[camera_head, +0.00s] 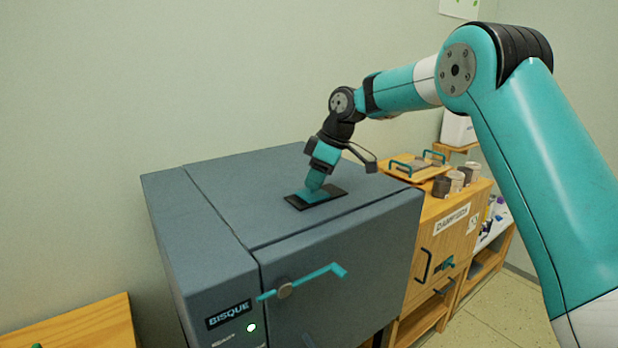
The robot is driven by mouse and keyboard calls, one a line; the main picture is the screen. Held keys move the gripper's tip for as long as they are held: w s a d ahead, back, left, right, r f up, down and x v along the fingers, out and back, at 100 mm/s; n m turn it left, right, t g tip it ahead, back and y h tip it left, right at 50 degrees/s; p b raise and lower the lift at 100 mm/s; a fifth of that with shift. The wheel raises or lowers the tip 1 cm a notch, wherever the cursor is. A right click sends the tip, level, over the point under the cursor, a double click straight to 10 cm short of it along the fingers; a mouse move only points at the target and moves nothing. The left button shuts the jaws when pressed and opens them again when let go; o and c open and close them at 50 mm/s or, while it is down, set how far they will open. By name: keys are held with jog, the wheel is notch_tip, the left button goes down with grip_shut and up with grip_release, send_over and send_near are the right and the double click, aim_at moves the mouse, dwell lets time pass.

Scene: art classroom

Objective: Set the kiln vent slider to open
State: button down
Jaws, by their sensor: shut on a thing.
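The kiln (220,215) is a dark grey-blue box with a "BISQUE" label on its front. The vent (330,193) is a dark rectangular plate on the kiln's top, with a teal part on it. My gripper (314,187) points down at the vent and is shut on the teal vent slider (309,196). The fingertips hide part of the slider, and I cannot tell from this view whether the vent is open or closed.
To the right, a wooden cabinet (440,245) bears a handled tray (413,170) and several small cups (457,180). The kiln top around the vent is clear.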

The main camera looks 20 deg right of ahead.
jog(key=d, duration=0.2)
jog(key=w+d+p, duration=0.1)
jog(key=d, duration=0.1)
jog(key=shift+w+d+r, duration=0.1)
jog(key=shift+w+d, duration=0.05)
jog(key=shift+w, duration=0.05)
jog(key=c, duration=1)
grip_release()
jog(key=shift+d, duration=0.25)
jog(key=shift+a, duration=0.15)
jog(key=shift+r, duration=0.45)
jog(key=p+v, duration=0.6)
jog(key=v, duration=1)
jog(key=shift+s+d+r, duration=0.15)
jog(key=shift+d, duration=0.1)
jog(key=shift+a, duration=0.1)
